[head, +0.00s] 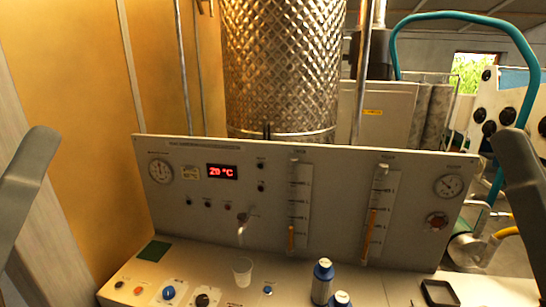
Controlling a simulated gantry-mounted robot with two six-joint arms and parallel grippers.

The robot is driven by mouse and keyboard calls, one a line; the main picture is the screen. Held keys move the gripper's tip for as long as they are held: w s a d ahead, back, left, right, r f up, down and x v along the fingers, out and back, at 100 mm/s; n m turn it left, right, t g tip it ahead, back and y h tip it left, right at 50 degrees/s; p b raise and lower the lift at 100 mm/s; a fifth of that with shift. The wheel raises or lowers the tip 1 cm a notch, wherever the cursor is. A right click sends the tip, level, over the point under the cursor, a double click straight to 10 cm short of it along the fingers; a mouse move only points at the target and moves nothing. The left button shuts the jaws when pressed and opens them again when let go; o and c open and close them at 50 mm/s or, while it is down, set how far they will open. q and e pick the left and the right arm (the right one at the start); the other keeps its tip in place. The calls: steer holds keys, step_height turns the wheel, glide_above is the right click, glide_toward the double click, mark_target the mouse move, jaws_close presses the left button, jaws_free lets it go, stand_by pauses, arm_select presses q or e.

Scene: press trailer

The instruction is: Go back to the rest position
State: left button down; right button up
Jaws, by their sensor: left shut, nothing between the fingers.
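My left gripper (14,291) is only partly in view, dark at the bottom left corner. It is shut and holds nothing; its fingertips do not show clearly. It is apart from the control panel (340,225). Grey links of my two arms rise at the left and right edges of the head view. My right gripper does not show.
The panel has a red 20 °C display (223,172), gauges and tubes. On its ledge are a clear cup (242,270) under a spout, two blue bottles (322,282) (340,299), buttons and a dark square frame (440,293). A metal tank (280,70) stands behind.

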arm_select(q)
step_height(320, 180, up, 27)
steer(key=a+m+y+p, duration=0.2)
steer(key=m+y+p, duration=0.1)
steer(key=p, duration=2.4)
steer(key=shift+s+r+m+t, duration=0.15)
steer(key=shift+s+m+t, duration=0.1)
steer(key=shift+m+t, duration=0.05)
